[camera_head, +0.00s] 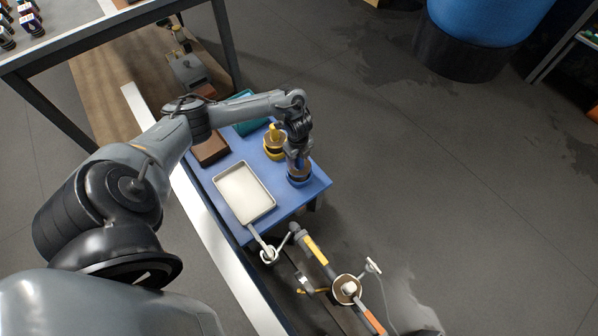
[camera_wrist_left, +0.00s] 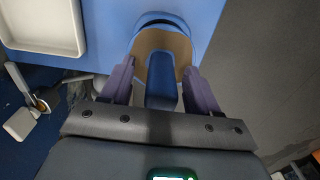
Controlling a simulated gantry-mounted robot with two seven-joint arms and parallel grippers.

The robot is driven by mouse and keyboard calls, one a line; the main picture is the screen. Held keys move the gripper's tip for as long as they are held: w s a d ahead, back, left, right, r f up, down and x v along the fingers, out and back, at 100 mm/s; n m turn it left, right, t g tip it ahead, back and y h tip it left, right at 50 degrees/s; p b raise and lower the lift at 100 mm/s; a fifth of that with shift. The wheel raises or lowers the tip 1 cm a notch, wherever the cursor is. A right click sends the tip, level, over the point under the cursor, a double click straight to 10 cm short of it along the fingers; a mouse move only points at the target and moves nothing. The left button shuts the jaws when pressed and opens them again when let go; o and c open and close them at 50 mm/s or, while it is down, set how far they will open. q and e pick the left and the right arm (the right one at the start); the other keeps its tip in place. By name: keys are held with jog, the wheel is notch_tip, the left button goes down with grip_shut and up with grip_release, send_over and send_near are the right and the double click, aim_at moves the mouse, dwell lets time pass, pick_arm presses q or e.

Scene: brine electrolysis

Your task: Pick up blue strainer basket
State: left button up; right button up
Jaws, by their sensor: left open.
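The blue strainer basket (camera_head: 300,181) stands near the right corner of the blue table (camera_head: 317,186), partly hidden under my left gripper (camera_head: 299,164). In the left wrist view, the basket's blue rim (camera_wrist_left: 165,16) surrounds a brown inner surface, and its blue upright handle (camera_wrist_left: 161,82) lies between the two purple-grey fingers. My left gripper (camera_wrist_left: 160,78) is open, with a gap visible on each side of the handle. My right gripper is in neither view.
A similar yellow basket (camera_head: 274,146) stands close behind, to the left. A cream tray (camera_head: 244,192) lies on the table to the left. A brown block (camera_head: 211,150) and a teal container (camera_head: 251,126) sit farther back. Tools lie below the table's front edge.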

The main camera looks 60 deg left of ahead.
pick_arm(q)
jog(key=shift+f, duration=0.1)
jog(key=shift+w, duration=0.1)
grip_shut()
dwell(0.5)
